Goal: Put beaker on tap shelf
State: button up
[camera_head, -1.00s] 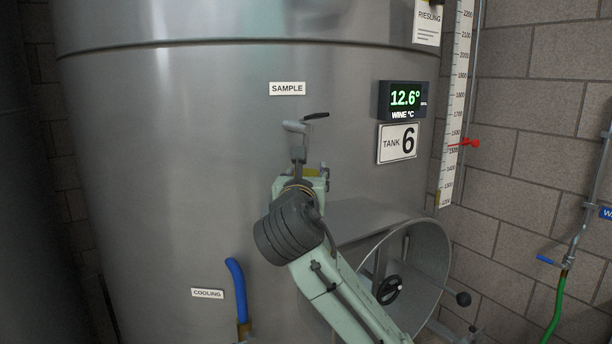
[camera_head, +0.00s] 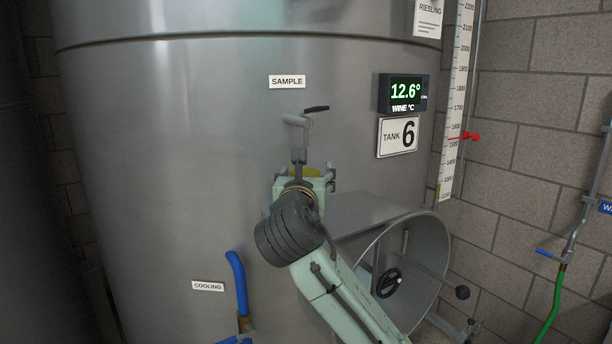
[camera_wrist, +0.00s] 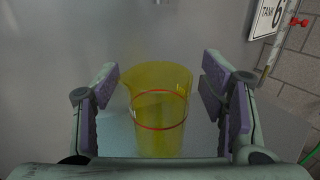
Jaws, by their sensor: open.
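In the head view only a bit of yellow beaker (camera_head: 312,172) shows past my gripper (camera_head: 304,174), which is open below the sample tap (camera_head: 297,121). The shelf is hidden there behind my gripper and arm.
The steel tank (camera_head: 180,160) fills most of the view, with a SAMPLE label (camera_head: 287,82) above the tap. A round manway (camera_head: 440,250) juts out at the lower right. A blue cooling hose (camera_head: 237,275) is at the lower left. A red level marker (camera_head: 470,136) sits on the scale.

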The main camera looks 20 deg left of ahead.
jog(key=shift+r, duration=0.25)
jog(key=b+v, duration=0.4)
jog(key=v, duration=0.8)
